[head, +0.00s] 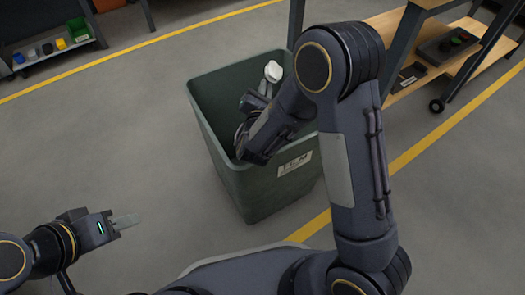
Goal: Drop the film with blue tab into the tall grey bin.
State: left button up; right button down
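The tall bin (222,160) is dark grey-green, open at the top, with a white label (294,163) on its near side. My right arm reaches over its near rim.
A wooden-shelved bench (405,40) stands at the back right with a dark control box (447,44). A low shelf (48,56) at the top left holds small coloured items and a green tray (78,30). Yellow lines cross the grey floor, which is clear left of the bin.

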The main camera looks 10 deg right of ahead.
jog(key=shift+f, duration=0.55)
jog(key=c, duration=1.6)
grip_release()
jog(key=shift+o, duration=0.2)
jog(key=s+a+r+p, duration=0.3)
jog(key=s+r+p, duration=0.3)
jog(key=s+r, duration=0.7)
jog(key=shift+s+a, duration=0.25)
jog(key=shift+a, duration=0.05)
